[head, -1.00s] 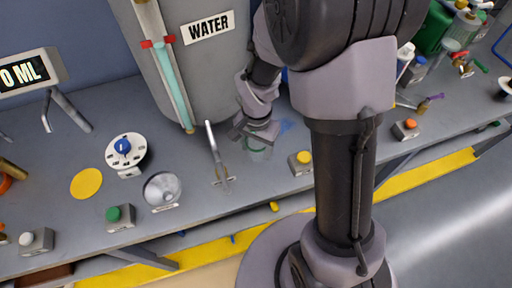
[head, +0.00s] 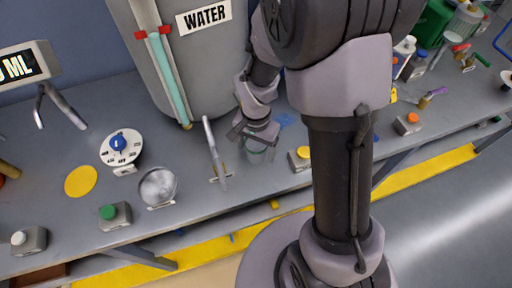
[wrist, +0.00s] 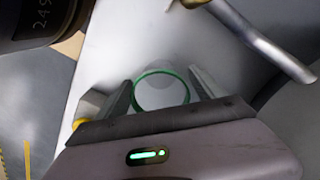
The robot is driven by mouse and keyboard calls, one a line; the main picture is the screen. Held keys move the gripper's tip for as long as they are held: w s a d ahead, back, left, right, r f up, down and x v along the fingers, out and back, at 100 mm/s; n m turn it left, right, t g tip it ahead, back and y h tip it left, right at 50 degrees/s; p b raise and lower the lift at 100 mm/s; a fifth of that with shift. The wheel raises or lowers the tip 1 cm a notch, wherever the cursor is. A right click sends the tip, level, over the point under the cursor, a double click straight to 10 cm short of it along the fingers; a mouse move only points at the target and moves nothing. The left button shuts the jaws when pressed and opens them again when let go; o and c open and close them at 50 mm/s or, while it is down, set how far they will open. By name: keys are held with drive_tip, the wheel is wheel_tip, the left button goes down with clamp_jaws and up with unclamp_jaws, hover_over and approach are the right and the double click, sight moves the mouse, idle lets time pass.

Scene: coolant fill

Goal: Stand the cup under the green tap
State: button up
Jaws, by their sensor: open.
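A clear cup with a green rim (wrist: 161,74) stands between the two fingers of my gripper (wrist: 160,80) in the wrist view. The fingers are open on either side of it; I cannot tell whether either touches it. In the head view my gripper (head: 253,134) is low over the bench, and the cup (head: 259,154) shows faintly just beneath it, partly hidden. A green tank (head: 438,18) stands at the far right back of the bench. I cannot clearly make out which fitting is the green tap.
A grey WATER tank (head: 195,65) stands behind my gripper, and a metal lever (head: 214,150) is close on its left. A yellow disc (head: 81,181), a dial (head: 121,147) and a green button (head: 114,214) are further left. An orange button (head: 301,157) is right of the cup.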

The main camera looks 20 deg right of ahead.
sight(256, 143)
wheel_tip(256, 143, up, 12)
drive_tip(key=p, duration=0.4)
drive_tip(key=s+a+r+n+t+y, duration=0.1)
drive_tip(key=s+a+r+n+t, duration=0.1)
drive_tip(key=s+r, duration=0.4)
drive_tip(key=s+a+r+n+t+y, duration=0.1)
drive_tip(key=s+a+r+n+t, duration=0.1)
drive_tip(key=s+r, duration=0.4)
wheel_tip(256, 143, up, 5)
drive_tip(key=shift+s+f+n+t, duration=0.15)
drive_tip(key=shift+s+n+t, duration=0.2)
drive_tip(key=shift+t, duration=0.55)
